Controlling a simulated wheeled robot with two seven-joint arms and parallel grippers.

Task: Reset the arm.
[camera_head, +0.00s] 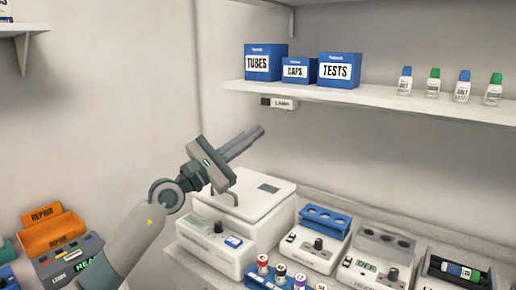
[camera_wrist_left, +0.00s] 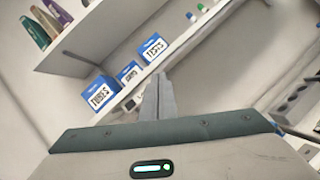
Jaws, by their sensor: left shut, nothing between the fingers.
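My left arm rises from the bottom left in the head view. Its left gripper (camera_head: 246,142) is shut and empty, held in the air above the white bench device and pointing up and to the right. The closed fingers also show in the left wrist view (camera_wrist_left: 158,97), pointing toward the shelf with the blue boxes and touching nothing. My right gripper is in neither view.
A shelf (camera_head: 380,98) holds blue boxes labelled TUBES (camera_head: 265,62), CAPS (camera_head: 298,71) and TESTS (camera_head: 340,70), and several small bottles. Below are a white device (camera_head: 215,242), a blue-topped rack (camera_head: 325,220), another rack (camera_head: 385,243) and an orange REPAIR bin (camera_head: 55,232).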

